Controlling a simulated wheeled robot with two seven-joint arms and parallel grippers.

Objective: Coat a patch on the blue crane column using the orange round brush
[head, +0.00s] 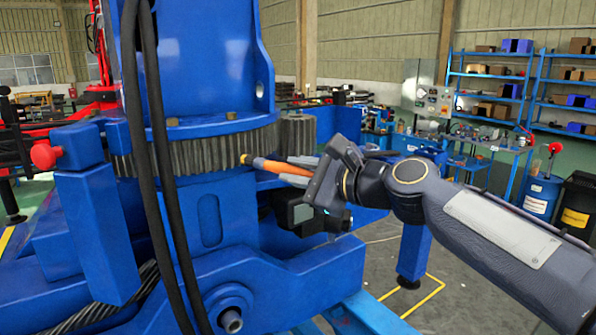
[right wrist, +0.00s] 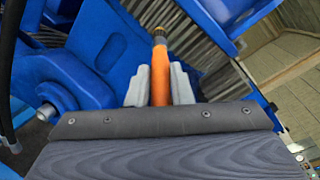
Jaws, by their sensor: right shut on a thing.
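The orange round brush (head: 282,167) is held by my right gripper (head: 318,178), its tip pointing left toward the toothed ring of the crane. In the right wrist view the brush (right wrist: 160,75) stands between the two grey fingers of my right gripper (right wrist: 160,88), its bristle end pointing away from me. The blue crane column (head: 205,60) rises at the upper left above the toothed ring. The brush tip is close to the ring in the head view; I cannot tell whether it touches. My left gripper is not in view.
The toothed ring (head: 200,150) runs around the base of the column. Two black hoses (head: 160,150) hang in front of the column. Blue shelves (head: 490,85) and a blue barrel (head: 541,195) stand at the right back. Open floor (head: 455,260) lies right of the crane.

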